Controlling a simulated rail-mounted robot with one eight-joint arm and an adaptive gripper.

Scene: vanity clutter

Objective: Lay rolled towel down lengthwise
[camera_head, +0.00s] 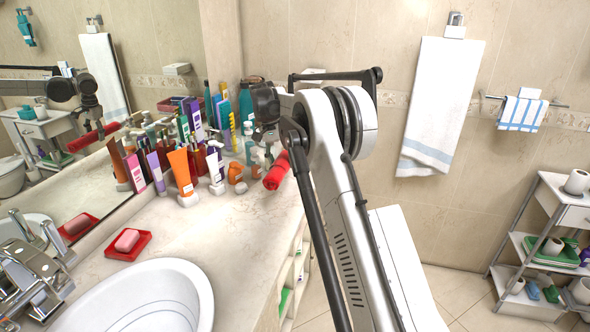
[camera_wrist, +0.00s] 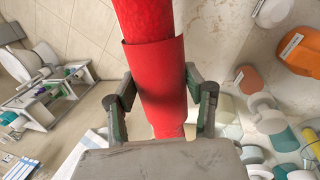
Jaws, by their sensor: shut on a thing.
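The rolled towel (camera_head: 276,172) is red and shows in the head view at the back right of the counter, partly hidden behind my arm. My gripper (camera_head: 268,140) is above it and is shut on it. In the wrist view the towel (camera_wrist: 150,30) runs up out of the picture between the two fingers of my gripper (camera_wrist: 157,100), with a looser outer fold around it. The mirror shows it as a long red roll, slightly slanted. Whether its underside touches the counter I cannot tell.
Several bottles and tubes crowd the back of the counter, among them an orange tube (camera_head: 181,171) and a small orange jar (camera_head: 235,174). A red soap dish (camera_head: 138,246) and the sink (camera_head: 150,300) are nearer. The counter (camera_head: 235,225) between is clear.

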